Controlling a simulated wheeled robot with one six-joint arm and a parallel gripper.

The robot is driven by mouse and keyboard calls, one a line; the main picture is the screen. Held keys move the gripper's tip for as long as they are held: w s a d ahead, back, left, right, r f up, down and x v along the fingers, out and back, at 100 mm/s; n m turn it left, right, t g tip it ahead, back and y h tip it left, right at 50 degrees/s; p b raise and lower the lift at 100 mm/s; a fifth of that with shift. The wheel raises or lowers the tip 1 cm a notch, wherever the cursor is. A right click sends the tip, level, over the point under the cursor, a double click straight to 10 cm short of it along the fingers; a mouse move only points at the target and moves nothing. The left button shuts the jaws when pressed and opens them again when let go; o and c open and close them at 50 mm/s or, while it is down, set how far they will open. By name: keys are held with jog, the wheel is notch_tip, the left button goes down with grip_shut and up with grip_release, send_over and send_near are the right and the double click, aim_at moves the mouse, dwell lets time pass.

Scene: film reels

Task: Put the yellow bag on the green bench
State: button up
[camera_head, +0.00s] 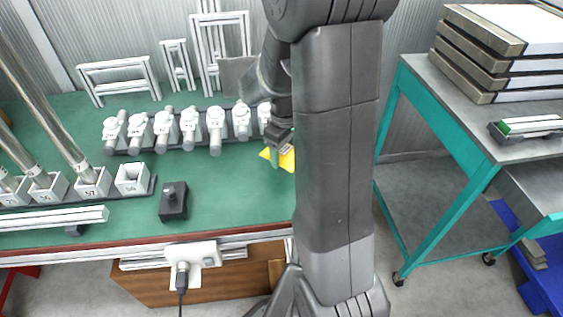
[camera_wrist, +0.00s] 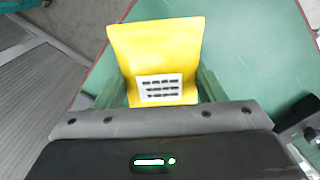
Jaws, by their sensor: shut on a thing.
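The yellow bag (camera_wrist: 155,50) has a white label with dark print and stands out between my fingers in the wrist view. My gripper (camera_wrist: 157,90) is shut on it, with one green finger on each side. In the head view the bag (camera_head: 280,159) shows as a small yellow patch beside my gripper (camera_head: 274,156), partly hidden by my arm. It is over the right part of the green bench (camera_head: 235,185). I cannot tell whether the bag touches the bench top.
A row of white fittings (camera_head: 190,128) stands behind and left of my gripper. A small black device (camera_head: 173,200) and metal tubes in white blocks (camera_head: 92,183) are farther left. Bare green surface lies in front of the fittings. A teal-framed cart (camera_head: 470,90) stands right.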

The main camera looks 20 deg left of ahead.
aim_at(281, 163)
jog(key=shift+f, duration=0.65)
jog(key=shift+s+a+f, duration=0.15)
jog(key=shift+a+f, duration=0.05)
jog(key=shift+f, duration=0.55)
jog(key=shift+s+a+f, duration=0.1)
jog(key=shift+a+f, duration=0.05)
jog(key=shift+f, duration=0.6)
jog(key=shift+b, duration=0.3)
jog(key=shift+f, duration=0.2)
jog(key=o, duration=1.1)
jog(key=shift+r, duration=0.1)
notch_tip(281, 163, up, 12)
jog(key=shift+r+p, duration=0.15)
jog(key=shift+p, duration=0.8)
